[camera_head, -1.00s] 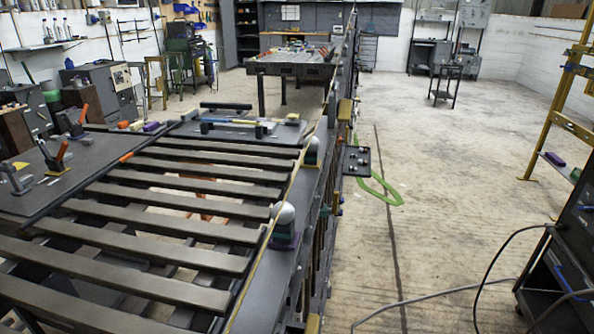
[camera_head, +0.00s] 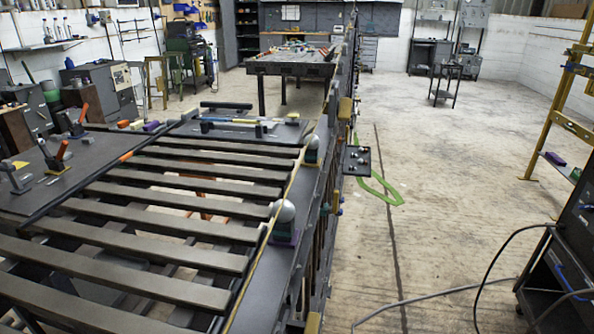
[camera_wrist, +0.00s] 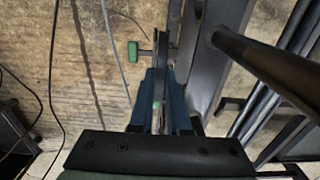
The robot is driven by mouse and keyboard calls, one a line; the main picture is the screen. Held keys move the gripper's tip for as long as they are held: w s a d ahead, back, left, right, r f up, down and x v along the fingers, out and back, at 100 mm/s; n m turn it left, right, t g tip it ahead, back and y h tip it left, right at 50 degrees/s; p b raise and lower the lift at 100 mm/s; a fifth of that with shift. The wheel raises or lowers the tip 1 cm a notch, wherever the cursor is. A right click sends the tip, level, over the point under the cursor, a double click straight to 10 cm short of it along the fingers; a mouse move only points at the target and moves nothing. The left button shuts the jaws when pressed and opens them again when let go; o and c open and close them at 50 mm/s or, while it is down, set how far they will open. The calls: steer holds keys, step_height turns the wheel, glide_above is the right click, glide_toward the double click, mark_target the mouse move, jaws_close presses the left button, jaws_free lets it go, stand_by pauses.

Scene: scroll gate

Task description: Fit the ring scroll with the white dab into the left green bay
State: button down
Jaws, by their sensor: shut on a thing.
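My gripper (camera_wrist: 167,97) shows at the lower middle of the wrist view, with blue fingers. It is shut on a thin dark metal piece (camera_wrist: 161,48), seen nearly edge-on and reaching up from between the fingers. A small pale and green spot (camera_wrist: 157,106) shows between the fingers; I cannot tell whether it is the white dab. The piece's ring or scroll shape cannot be made out from this angle. My gripper does not show in the head view. I cannot make out the left green bay in either view.
A thick dark bar (camera_wrist: 265,65) crosses the wrist view's right side. A slatted bench (camera_head: 150,215) fills the head view's left. A green loop (camera_head: 378,190) lies near a small dark tray (camera_head: 357,160).

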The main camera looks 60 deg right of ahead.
steer(key=shift+f+b, duration=0.85)
steer(key=shift+f, duration=0.35)
stand_by(0.7)
steer(key=c, duration=0.8)
jaws_free()
steer(key=shift+r, duration=0.1)
step_height(320, 180, up, 13)
steer(key=p, duration=0.4)
